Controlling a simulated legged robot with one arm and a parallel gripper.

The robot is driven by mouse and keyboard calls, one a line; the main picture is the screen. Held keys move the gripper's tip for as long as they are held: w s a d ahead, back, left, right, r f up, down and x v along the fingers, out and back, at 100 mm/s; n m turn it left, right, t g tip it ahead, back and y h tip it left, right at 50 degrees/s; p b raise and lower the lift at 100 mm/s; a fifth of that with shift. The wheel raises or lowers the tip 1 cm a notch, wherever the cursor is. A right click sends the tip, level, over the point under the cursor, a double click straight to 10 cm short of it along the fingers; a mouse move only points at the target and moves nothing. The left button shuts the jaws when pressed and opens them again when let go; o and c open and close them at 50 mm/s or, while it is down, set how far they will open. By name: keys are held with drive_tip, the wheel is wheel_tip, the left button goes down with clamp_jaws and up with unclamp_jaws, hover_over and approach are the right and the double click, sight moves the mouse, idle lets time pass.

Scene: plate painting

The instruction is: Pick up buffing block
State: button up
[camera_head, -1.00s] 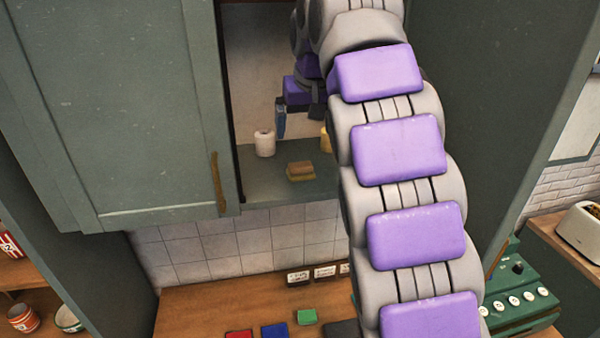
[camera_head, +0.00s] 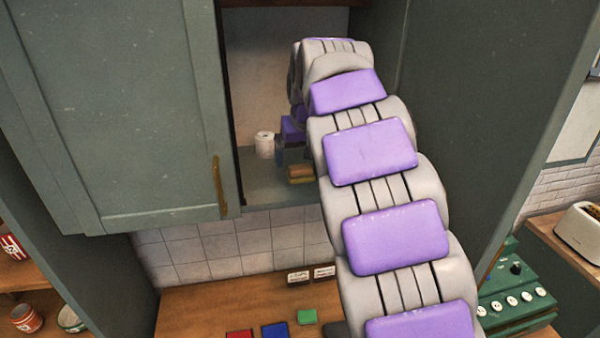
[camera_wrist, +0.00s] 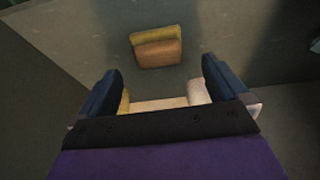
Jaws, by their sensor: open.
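The buffing block, a small block with a brown layer and a yellow-olive layer, lies on the cabinet shelf (camera_head: 262,190). In the head view the block (camera_head: 300,172) is partly covered by my arm. In the wrist view the block (camera_wrist: 158,50) lies beyond the fingertips, near the top middle, apart from both fingers. My gripper (camera_wrist: 160,80) is open with its two dark blue fingers spread. In the head view my gripper (camera_head: 284,148) is inside the cabinet, low behind the block and mostly hidden by the arm.
A white roll (camera_head: 264,144) stands left of my gripper; it shows by the right finger in the wrist view (camera_wrist: 198,92). A yellow item (camera_wrist: 125,102) shows by the left finger. The open cabinet door (camera_head: 120,120) bounds the left. Colored blocks (camera_head: 274,331) lie on the counter below.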

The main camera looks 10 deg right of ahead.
sight(300, 167)
drive_tip(key=p+x, duration=0.1)
drive_tip(key=x, duration=0.3)
drive_tip(key=shift+s+f, duration=0.15)
drive_tip(key=shift+f, duration=0.1)
drive_tip(key=shift+r, duration=0.1)
drive_tip(key=shift+c, duration=0.9)
drive_tip(key=c, duration=1.1)
drive_tip(key=shift+o, duration=0.2)
drive_tip(key=shift+r, duration=0.15)
drive_tip(key=shift+r+b, duration=0.5)
drive_tip(key=shift+r, duration=1.1)
drive_tip(key=s+r+b, duration=0.1)
drive_tip(key=s+b, duration=0.2)
drive_tip(key=s, duration=1.3)
drive_tip(key=shift+r+b, duration=0.25)
drive_tip(key=shift+b, duration=0.05)
